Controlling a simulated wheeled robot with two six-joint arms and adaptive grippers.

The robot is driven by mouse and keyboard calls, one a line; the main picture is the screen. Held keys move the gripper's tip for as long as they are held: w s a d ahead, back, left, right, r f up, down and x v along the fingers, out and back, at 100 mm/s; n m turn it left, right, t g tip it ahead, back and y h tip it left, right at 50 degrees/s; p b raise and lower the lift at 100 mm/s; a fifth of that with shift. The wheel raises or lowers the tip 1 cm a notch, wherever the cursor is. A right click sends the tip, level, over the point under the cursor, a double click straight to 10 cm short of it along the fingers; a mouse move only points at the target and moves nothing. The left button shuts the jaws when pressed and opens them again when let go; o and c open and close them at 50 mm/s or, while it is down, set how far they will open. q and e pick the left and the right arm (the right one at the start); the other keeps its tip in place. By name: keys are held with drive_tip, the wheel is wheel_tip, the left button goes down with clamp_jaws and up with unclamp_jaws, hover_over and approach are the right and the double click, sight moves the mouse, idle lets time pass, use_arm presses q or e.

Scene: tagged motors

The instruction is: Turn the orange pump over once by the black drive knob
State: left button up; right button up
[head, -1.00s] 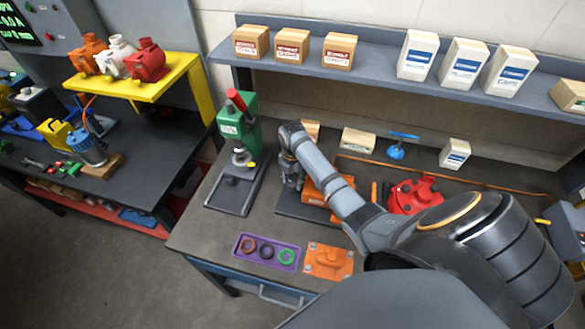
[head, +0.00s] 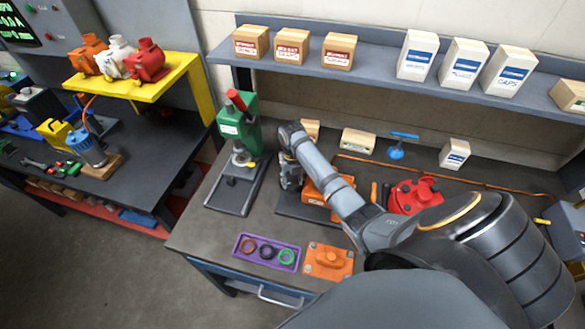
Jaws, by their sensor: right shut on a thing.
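The orange pump (head: 312,192) sits on a dark base plate (head: 292,208) in the middle of the workbench, partly hidden behind my right forearm. My right gripper (head: 290,184) points down at the pump's left side and is shut on the black drive knob. The knob itself is hidden by the gripper and cannot be made out. My left gripper is not in view.
A green press (head: 238,135) with a red handle stands left of my right gripper. A purple tray of rings (head: 240,240) and an orange cover plate (head: 346,270) lie in front. A red pump (head: 415,196) is to the right. A shelf (head: 380,66) with boxes runs behind.

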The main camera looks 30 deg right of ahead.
sight(292, 182)
drive_tip(key=shift+w+r+n, duration=0.2)
drive_tip(key=shift+n, duration=0.5)
drive_tip(key=o, duration=0.9)
drive_tip(key=shift+o, duration=1.2)
drive_tip(key=shift+s+f, duration=0.1)
drive_tip(key=shift+s, duration=0.05)
wheel_tip(292, 182, up, 8)
